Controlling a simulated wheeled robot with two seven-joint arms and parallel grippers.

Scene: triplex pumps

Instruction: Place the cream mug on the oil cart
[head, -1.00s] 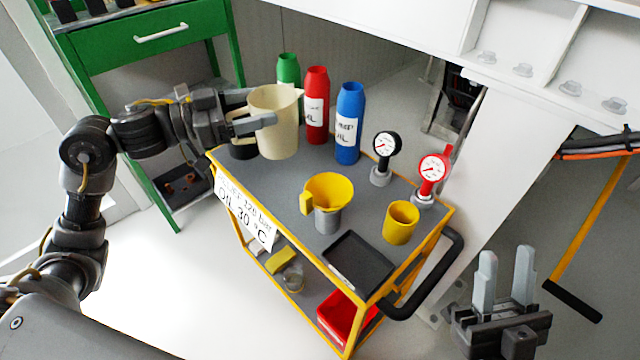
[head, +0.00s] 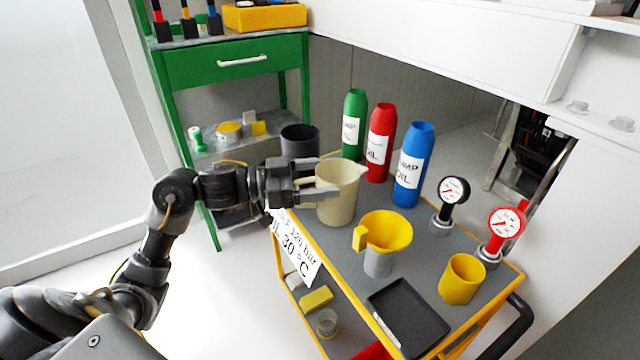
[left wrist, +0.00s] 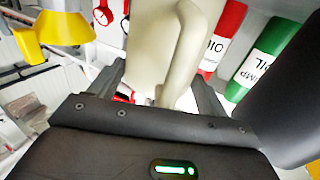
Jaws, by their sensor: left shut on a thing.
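The cream mug (head: 340,196) is upright over the left end of the oil cart's grey top (head: 400,262). I cannot tell whether its base touches the top. My left gripper (head: 322,182) comes from the left and is shut on the mug. In the left wrist view the mug (left wrist: 148,45) and its handle (left wrist: 184,50) fill the space between the fingers of my left gripper (left wrist: 160,95). My right gripper is out of view.
A dark mug (head: 300,140) stands behind the cream mug. Green (head: 354,125), red (head: 380,145) and blue (head: 411,165) bottles stand behind. A yellow funnel (head: 386,232), yellow cup (head: 462,280), black tray (head: 408,318) and two gauges (head: 453,192) (head: 505,225) occupy the right part.

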